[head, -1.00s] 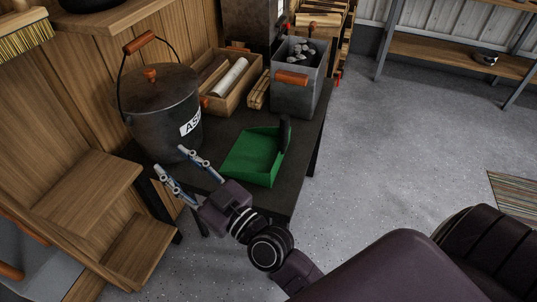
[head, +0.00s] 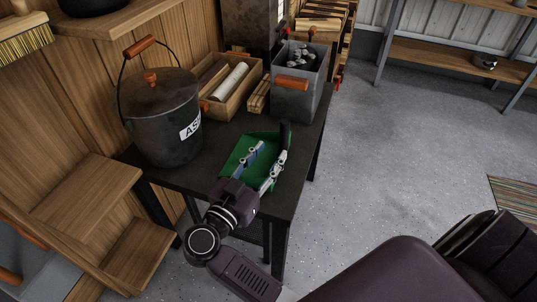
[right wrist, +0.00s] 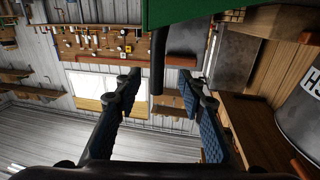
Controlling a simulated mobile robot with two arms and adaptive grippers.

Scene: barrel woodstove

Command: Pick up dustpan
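The green dustpan (head: 238,148) lies on the dark table, with its black handle (head: 286,132) sticking up at the right. My right gripper (head: 270,153) is open over the near part of the dustpan, and its fingers hide some of it. In the right wrist view, the green pan (right wrist: 190,14) is at the top edge. The black handle (right wrist: 158,62) appears between the two spread fingers (right wrist: 160,80), with gaps on both sides. My left gripper is not in view.
On the dark table (head: 220,130) stand a lidded ash bucket (head: 160,120) at left, a wooden crate (head: 240,100), and a grey metal bin (head: 298,98) behind the dustpan. Wooden steps (head: 85,200) are at the left. The floor (head: 390,150) at right is open.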

